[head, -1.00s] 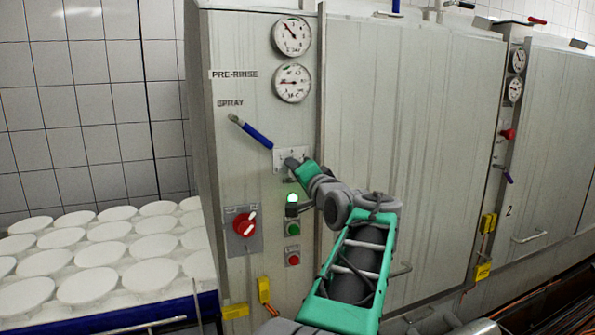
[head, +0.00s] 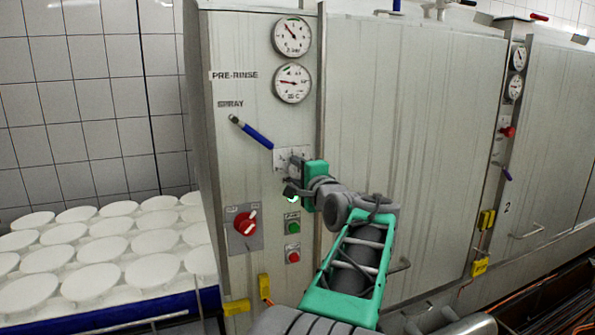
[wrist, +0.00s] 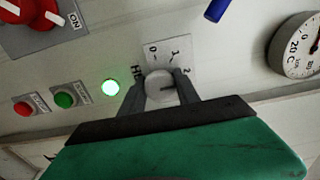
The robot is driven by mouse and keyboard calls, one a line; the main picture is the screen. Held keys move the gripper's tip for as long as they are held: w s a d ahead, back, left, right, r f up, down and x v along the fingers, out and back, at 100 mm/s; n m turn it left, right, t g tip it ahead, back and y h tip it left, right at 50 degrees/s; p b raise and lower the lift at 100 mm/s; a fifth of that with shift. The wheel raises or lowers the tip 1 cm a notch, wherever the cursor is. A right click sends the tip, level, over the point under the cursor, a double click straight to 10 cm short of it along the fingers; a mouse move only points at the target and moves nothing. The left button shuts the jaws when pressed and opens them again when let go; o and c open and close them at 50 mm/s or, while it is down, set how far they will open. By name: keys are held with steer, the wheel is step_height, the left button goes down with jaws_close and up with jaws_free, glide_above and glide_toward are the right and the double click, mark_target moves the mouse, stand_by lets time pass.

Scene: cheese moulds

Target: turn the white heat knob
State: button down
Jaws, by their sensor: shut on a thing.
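The white heat knob (wrist: 159,86) sits on a small pale dial plate (wrist: 170,52) with marks that look like 0, 1 and 2. My gripper (wrist: 158,84) is shut on the knob, with one dark finger on each side of it. In the head view my gripper (head: 294,175) reaches the panel just below the blue-handled lever, and it covers the knob and part of the dial plate (head: 290,156). A dark line on the knob's face points towards the right in the wrist view.
Close by are the blue lever (head: 252,133), a lit green lamp (wrist: 110,88), a green button (head: 293,227), a red button (head: 293,256) and a red rotary switch (head: 246,223). Two gauges (head: 292,83) are above. White moulds (head: 95,278) stand at left.

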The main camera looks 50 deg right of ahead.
stand_by(0.3)
steer(key=c, duration=0.9)
jaws_free()
steer(key=b+v, duration=0.2)
steer(key=v, duration=0.6)
steer(key=shift+b, duration=0.3)
